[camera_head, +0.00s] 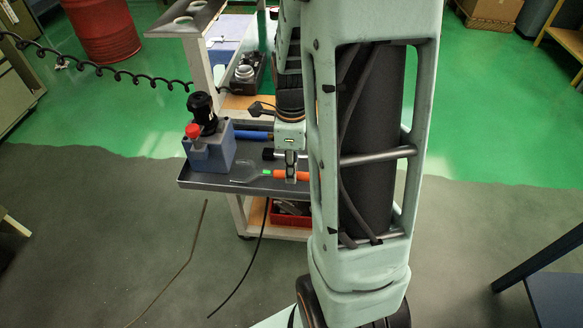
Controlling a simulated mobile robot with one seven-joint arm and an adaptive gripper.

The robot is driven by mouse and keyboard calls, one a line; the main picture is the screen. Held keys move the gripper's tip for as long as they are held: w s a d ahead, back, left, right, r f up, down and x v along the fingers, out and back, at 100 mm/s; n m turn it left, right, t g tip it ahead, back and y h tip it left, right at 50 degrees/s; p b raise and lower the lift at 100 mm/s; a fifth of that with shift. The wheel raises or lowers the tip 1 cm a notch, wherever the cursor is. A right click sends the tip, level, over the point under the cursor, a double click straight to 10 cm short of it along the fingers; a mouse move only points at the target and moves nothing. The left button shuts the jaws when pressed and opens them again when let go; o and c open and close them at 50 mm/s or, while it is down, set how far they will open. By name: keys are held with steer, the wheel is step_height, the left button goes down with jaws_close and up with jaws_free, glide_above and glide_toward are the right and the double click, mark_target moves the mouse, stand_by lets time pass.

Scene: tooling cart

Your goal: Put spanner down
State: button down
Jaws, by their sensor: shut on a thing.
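A tool with an orange handle (304,176) and a pale grey, flat left end lies along the near part of the cart's grey top tray (217,183); I take it to be the spanner. My gripper (291,178) points down over the tray with its fingers shut on the orange handle. The tool is level and low over the tray. I cannot tell whether it touches the tray surface. My arm hides the right part of the tray and possibly the handle's right end.
A blue block with a red knob (208,152) and a black-topped item (202,110) stand at the tray's left end. A blue-handled tool (252,135) lies behind. A red bin (289,213) is on the lower shelf. A red drum (103,30) stands far left.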

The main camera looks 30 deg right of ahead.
steer(key=shift+f+b, duration=0.3)
steer(key=shift+f, duration=0.2)
stand_by(0.3)
steer(key=c, duration=1.7)
jaws_free()
steer(key=shift+c, duration=0.2)
